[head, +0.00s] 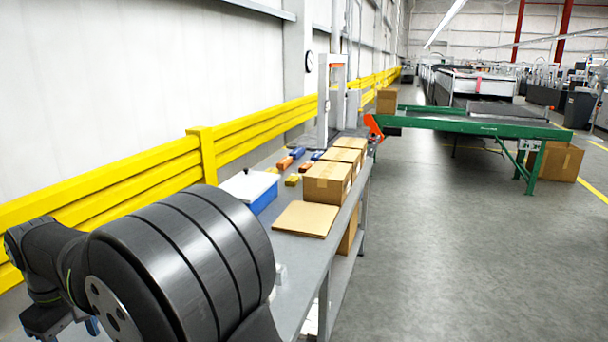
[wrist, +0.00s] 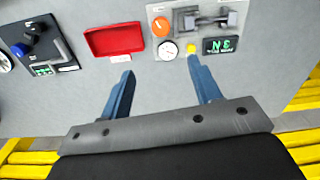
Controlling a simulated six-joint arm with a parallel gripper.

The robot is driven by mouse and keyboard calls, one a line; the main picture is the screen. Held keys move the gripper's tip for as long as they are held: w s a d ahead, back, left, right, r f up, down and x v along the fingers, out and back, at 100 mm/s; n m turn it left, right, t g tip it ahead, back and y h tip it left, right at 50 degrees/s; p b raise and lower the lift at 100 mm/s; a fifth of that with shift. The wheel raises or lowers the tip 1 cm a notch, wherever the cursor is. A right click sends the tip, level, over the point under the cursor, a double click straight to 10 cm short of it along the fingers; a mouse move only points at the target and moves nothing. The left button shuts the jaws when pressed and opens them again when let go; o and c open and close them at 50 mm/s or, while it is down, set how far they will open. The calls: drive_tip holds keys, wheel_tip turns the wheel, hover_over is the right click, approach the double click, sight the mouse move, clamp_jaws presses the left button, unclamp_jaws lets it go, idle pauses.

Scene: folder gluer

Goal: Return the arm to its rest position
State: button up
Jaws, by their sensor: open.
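My gripper (wrist: 160,88) shows in the wrist view with its two blue fingers well apart and nothing between them. It is open, above a grey surface. In the head view my arm's large dark joint fills the lower left. Only a small blue part of my gripper (head: 92,326) shows at the lower left edge there, mostly hidden behind my arm.
Ahead of the fingers are a red tray (wrist: 114,40), an orange knob (wrist: 161,27), a gauge (wrist: 168,50) and a display (wrist: 219,45). A yellow guard rail (head: 150,165) runs beside the bench (head: 305,250), which holds cartons (head: 327,184) and a blue-white box (head: 250,190).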

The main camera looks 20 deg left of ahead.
wheel_tip(320, 180, down, 13)
drive_tip(key=n, duration=0.3)
drive_tip(key=shift+s+a+n, duration=0.1)
drive_tip(key=shift+s+n, duration=0.05)
drive_tip(key=shift+n, duration=0.25)
